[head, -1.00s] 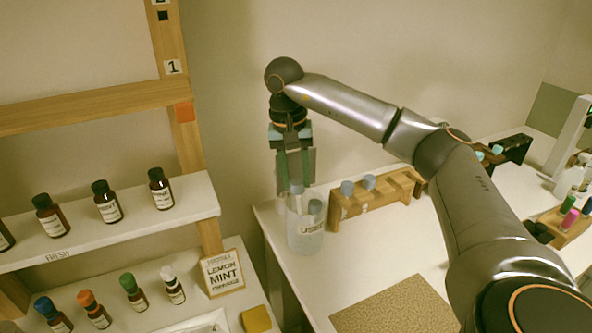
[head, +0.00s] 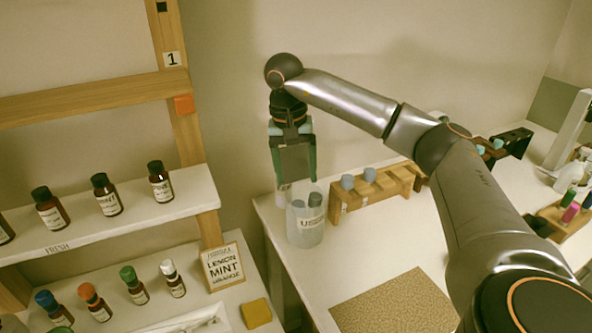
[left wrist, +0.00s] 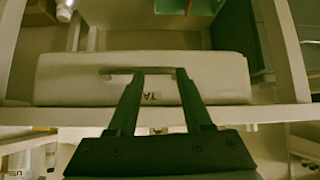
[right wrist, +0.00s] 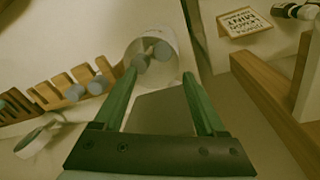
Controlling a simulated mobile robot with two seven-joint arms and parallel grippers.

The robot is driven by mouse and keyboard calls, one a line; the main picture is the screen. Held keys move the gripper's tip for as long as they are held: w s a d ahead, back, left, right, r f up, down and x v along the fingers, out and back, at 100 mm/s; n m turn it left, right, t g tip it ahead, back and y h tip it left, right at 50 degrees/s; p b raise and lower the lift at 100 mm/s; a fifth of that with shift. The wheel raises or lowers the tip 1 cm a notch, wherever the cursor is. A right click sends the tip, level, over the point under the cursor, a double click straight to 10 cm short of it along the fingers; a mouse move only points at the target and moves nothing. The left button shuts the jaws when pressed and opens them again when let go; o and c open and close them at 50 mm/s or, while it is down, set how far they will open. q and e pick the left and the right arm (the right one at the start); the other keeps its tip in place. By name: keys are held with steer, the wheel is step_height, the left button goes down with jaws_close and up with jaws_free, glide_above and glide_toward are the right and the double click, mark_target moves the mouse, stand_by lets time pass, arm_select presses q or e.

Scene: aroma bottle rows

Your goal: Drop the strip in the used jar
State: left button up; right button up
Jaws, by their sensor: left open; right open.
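The used jar (head: 306,236) is a clear, frosted jar at the left edge of the white counter. Two strips with grey-blue ends (head: 298,204) (head: 315,199) stand inside it, and the jar (right wrist: 172,40) and both ends also show in the right wrist view. My right gripper (head: 297,182) points down just above the jar. Its fingers are spread with nothing between them. My left gripper (left wrist: 160,72) shows only in its own wrist view, open in front of a pale drawer-like front (left wrist: 225,78) with a handle. I cannot tell whether it touches the handle.
A wooden rack (head: 376,196) with grey-blue-topped items stands right of the jar. A shelf (head: 110,235) of dark bottles and a lemon mint card (head: 223,267) are at left. A brown mat (head: 395,305) lies on the counter in front.

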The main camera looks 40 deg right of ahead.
steer(key=shift+w+r, duration=0.1)
steer(key=shift+r, duration=0.4)
step_height(320, 180, up, 12)
steer(key=a+p, duration=0.1)
steer(key=p, duration=0.2)
steer(key=shift+f, duration=0.25)
steer(key=shift+w+a, duration=0.1)
